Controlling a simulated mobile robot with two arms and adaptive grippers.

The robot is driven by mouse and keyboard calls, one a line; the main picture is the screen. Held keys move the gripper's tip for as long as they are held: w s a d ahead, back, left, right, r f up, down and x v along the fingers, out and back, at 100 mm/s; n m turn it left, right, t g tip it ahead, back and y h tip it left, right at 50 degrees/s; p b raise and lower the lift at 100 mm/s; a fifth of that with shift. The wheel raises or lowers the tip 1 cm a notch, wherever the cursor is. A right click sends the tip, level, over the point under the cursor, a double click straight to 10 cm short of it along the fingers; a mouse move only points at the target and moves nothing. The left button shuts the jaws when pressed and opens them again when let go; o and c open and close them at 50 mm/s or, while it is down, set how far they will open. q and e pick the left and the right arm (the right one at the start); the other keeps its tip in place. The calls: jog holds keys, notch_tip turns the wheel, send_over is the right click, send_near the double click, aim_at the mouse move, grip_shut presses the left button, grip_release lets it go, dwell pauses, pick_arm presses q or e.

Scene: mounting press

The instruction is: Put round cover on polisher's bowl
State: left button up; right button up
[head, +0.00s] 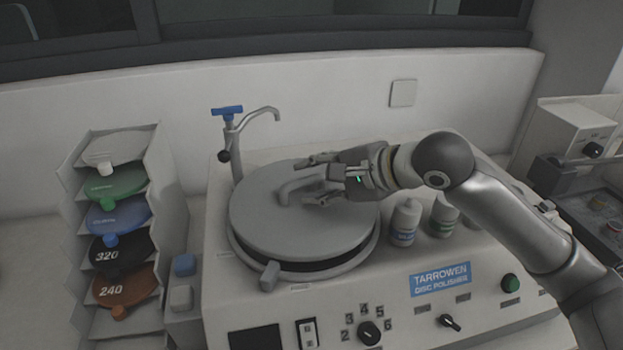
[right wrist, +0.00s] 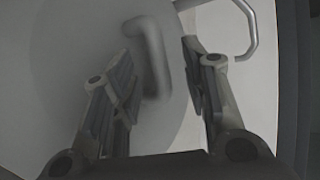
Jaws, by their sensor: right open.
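The round grey cover (head: 262,222) lies over the polisher's bowl (head: 345,268). A dark band shows between the cover's front edge and the bowl's rim; I cannot tell whether the cover is fully seated. Its bent handle (head: 290,187) stands up from the top. My right gripper (head: 314,180) is open at the handle, reaching in from the right. In the right wrist view the handle (right wrist: 154,60) shows between the two spread fingers (right wrist: 160,65), with a gap beside it. My left gripper is out of view.
A tap with a blue lever (head: 227,111) rises behind the bowl. A rack of coloured discs (head: 115,215) stands at the left. Knobs and switches line the polisher's front panel (head: 440,283).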

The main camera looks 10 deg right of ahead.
jog(key=v, duration=1)
jog(key=shift+s, duration=0.2)
jog(key=shift+d+r, duration=0.1)
jog(key=shift+d, duration=0.05)
